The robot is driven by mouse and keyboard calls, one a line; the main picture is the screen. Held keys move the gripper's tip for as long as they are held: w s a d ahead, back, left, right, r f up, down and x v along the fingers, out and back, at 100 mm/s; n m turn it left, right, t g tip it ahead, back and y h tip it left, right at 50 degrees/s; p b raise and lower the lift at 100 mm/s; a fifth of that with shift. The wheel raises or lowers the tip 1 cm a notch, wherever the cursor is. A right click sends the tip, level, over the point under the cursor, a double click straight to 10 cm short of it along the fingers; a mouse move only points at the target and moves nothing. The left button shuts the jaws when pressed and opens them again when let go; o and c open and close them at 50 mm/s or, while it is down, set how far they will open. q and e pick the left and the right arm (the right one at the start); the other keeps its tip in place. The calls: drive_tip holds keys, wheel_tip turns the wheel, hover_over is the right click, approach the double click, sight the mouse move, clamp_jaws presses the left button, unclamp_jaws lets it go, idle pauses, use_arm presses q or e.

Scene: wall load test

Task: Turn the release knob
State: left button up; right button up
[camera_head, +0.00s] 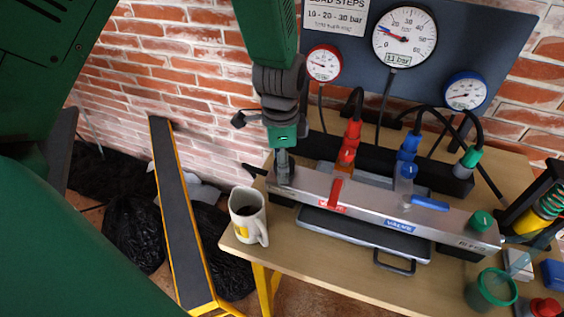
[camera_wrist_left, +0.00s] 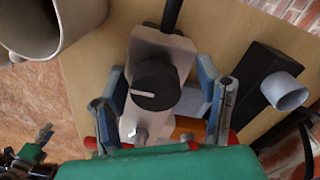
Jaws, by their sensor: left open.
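A black round knob with a white pointer line (camera_wrist_left: 155,85) sits on the end of a grey metal block in the left wrist view. My left gripper (camera_wrist_left: 163,100) is open, with one finger on each side of the knob; I cannot tell whether they touch it. In the head view my left gripper (camera_head: 283,165) points down over the left end of the silver manifold (camera_head: 385,207) and hides this knob. A green knob (camera_head: 482,221) sits on the manifold's right end. My right gripper is not in view.
A white mug (camera_head: 248,215) stands left of the manifold. A red lever (camera_head: 335,191) and blue lever (camera_head: 430,203) sit on the manifold. Several gauges hang on a dark panel (camera_head: 455,50) behind. A green cup (camera_head: 490,288) stands at front right.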

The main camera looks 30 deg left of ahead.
use_arm(q)
drive_tip(key=shift+d, duration=0.1)
drive_tip(key=shift+d+r, duration=0.1)
drive_tip(key=shift+d, duration=0.3)
drive_tip(key=c, duration=1.2)
drive_tip(key=shift+o, duration=0.2)
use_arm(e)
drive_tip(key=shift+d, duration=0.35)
use_arm(q)
drive_tip(key=shift+a, duration=0.1)
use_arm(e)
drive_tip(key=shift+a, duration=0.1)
